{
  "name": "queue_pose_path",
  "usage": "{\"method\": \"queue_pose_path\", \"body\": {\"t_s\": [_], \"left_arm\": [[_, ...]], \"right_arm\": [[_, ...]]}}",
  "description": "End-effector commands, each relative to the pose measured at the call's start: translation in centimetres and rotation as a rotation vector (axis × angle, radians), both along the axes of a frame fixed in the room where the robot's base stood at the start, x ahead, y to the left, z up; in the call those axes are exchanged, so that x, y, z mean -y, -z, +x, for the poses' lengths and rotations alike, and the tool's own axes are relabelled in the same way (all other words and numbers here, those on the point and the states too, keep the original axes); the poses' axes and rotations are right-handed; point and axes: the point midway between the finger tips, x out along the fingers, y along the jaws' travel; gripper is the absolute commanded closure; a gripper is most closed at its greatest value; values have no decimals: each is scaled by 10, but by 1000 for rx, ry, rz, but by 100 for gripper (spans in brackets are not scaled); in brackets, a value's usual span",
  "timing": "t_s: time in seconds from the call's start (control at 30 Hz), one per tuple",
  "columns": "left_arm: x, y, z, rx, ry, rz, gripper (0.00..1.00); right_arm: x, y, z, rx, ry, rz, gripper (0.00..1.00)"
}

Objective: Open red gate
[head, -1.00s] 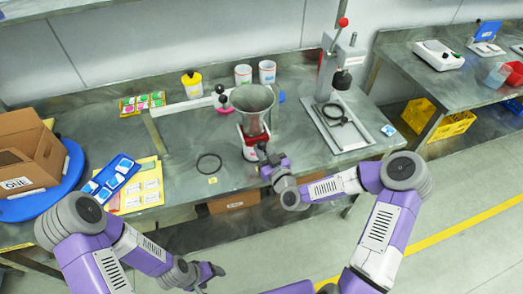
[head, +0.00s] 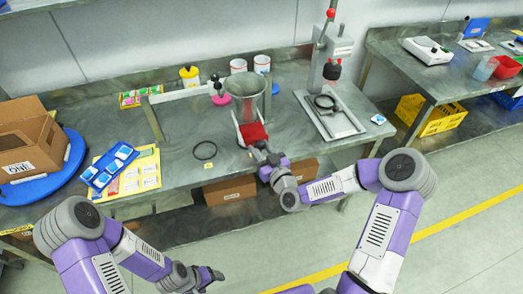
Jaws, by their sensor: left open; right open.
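The red gate (head: 253,133) shows as a flat red plate between white sides, on the front of the metal drum or hopper (head: 247,97) on the bench. Much of its red face is visible. My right gripper (head: 259,149) is at the front edge of the red gate, with its jaws open. At this size I cannot tell whether its fingers touch the gate. My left gripper (head: 214,275) is open and empty, low in front of the bench and well away from the gate.
A black ring (head: 205,150) lies on the bench left of the gate. A press stand (head: 331,100) is to the right. A blue tray (head: 109,166) and a cardboard box (head: 28,140) are at the left.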

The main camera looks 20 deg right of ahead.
Motion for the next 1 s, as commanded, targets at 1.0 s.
{"method": "queue_pose_path", "body": {"t_s": [1.0], "left_arm": [[0, -1, 0, 0, 0, 0, 28]], "right_arm": [[18, 3, -74, -4, 2, 0, 58]]}}
